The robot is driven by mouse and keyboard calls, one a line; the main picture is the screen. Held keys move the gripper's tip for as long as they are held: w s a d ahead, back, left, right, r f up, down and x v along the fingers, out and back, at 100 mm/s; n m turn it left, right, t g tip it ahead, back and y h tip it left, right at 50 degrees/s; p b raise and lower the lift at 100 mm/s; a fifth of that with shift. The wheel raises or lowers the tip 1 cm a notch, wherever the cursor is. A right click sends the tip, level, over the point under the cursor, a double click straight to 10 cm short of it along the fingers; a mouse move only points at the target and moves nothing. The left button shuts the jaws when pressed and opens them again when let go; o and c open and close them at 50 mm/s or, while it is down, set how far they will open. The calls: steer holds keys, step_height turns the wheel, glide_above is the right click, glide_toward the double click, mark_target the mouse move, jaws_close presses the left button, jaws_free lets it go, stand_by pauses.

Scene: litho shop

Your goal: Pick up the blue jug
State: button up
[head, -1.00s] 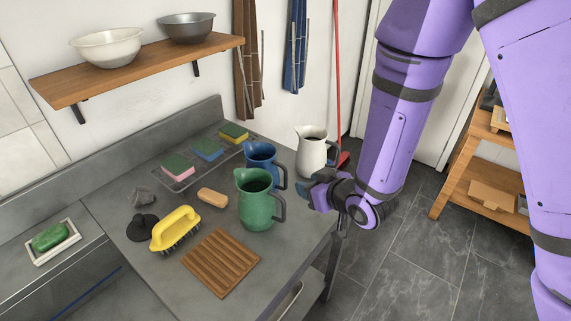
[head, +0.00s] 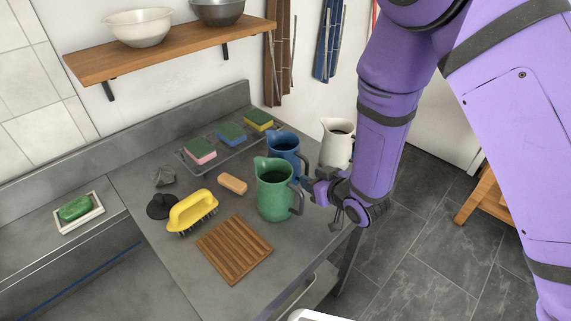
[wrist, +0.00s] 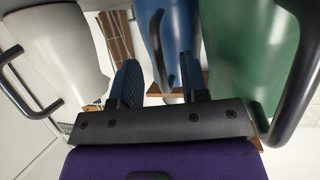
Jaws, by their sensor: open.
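The blue jug (head: 283,150) stands upright on the grey counter, behind the green jug (head: 273,188) and left of the white jug (head: 337,142). The green jug hides part of it in the head view. My gripper (head: 311,186) is open and empty at the right edge of the counter, just right of the green and blue jugs. In the wrist view the blue jug (wrist: 168,40) shows ahead, between and beyond my open fingers (wrist: 157,80). The green jug (wrist: 245,50) is close on the right there, and the white jug (wrist: 50,50) on the left.
A wire rack with several sponges (head: 230,133), an orange soap bar (head: 232,184), a yellow brush (head: 192,211) and a slatted wooden board (head: 234,248) lie on the counter. A wooden shelf (head: 170,55) with bowls hangs above. Open floor lies to the right.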

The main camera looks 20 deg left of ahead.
mark_target(306, 174)
steer(key=shift+x, duration=1.85)
steer(key=shift+w+r, duration=0.1)
jaws_close()
steer(key=shift+r, duration=5)
steer(key=shift+r, duration=0.1)
